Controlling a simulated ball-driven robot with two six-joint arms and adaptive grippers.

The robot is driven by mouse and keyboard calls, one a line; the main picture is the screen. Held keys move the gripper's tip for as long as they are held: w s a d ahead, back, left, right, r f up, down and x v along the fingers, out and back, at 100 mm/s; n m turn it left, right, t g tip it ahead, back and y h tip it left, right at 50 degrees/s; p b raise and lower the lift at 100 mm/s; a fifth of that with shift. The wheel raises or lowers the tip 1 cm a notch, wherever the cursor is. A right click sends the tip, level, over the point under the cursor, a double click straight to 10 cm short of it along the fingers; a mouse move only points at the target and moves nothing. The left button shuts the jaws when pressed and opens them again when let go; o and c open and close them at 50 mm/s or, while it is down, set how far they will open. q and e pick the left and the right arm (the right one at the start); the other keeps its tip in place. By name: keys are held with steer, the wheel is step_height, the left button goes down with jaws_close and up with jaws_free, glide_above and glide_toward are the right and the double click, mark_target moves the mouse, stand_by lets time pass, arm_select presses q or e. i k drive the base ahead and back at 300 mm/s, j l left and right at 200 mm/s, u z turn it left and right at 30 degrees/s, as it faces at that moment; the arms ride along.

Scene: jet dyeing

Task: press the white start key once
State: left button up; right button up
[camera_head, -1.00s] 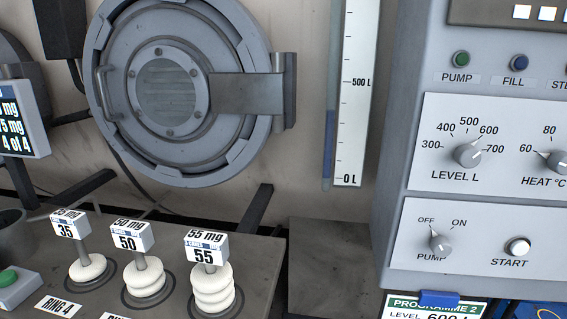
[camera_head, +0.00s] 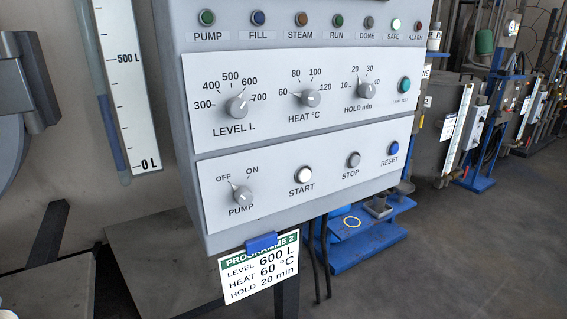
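The white start key (camera_head: 303,174) is a round button above the START label on the lower panel of a grey control box (camera_head: 188,50). It sits between the pump knob (camera_head: 241,194) and the grey stop key (camera_head: 353,159). The pump knob's pointer is turned towards OFF. The blue reset key (camera_head: 393,148) is at the right end of the row. Nothing covers the start key. Neither of my grippers shows in the view.
Above are the level knob (camera_head: 237,107), heat knob (camera_head: 311,97) and hold knob (camera_head: 367,89). A programme card (camera_head: 259,269) hangs from a blue clip (camera_head: 262,243) under the box. A level gauge (camera_head: 127,90) stands left. Open grey floor (camera_head: 440,260) lies to the right.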

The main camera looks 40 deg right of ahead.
mark_target(304, 175)
steer(key=z, duration=1.55)
